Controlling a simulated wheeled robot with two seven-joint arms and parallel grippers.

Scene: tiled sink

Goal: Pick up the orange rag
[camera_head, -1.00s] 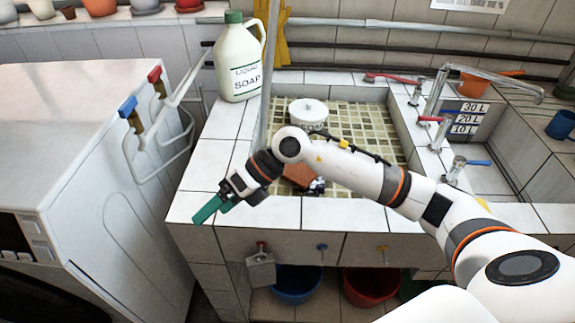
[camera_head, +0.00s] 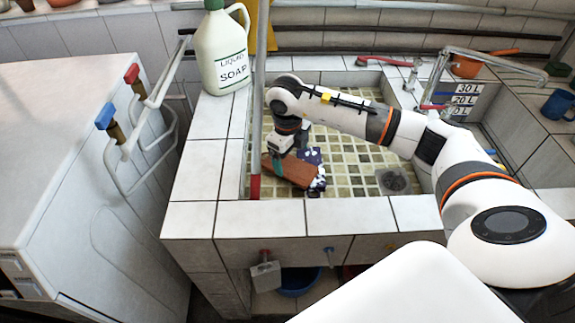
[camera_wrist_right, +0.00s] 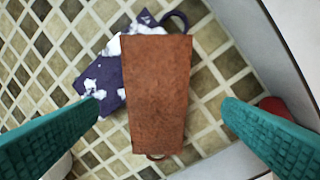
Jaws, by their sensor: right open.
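The orange rag (camera_head: 297,174), a flat brick-coloured rectangle, lies in the tiled sink (camera_head: 345,180) near its front left. In the right wrist view the rag (camera_wrist_right: 157,95) lies between the fingers, partly over a purple and white cloth (camera_wrist_right: 98,82). My right gripper (camera_head: 278,165) points down over the rag's left part in the head view. In the right wrist view its green fingers (camera_wrist_right: 162,106) are open, one on each side of the rag with gaps. Whether the tips reach the rag's height is unclear. My left gripper is not in view.
A grey pole (camera_head: 261,90) with a red lower end (camera_head: 254,187) stands close left of my right gripper. A soap jug (camera_head: 222,50) stands on the back left tiles. A drain (camera_head: 393,181) is at the sink's right. The front rim (camera_head: 350,216) is clear.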

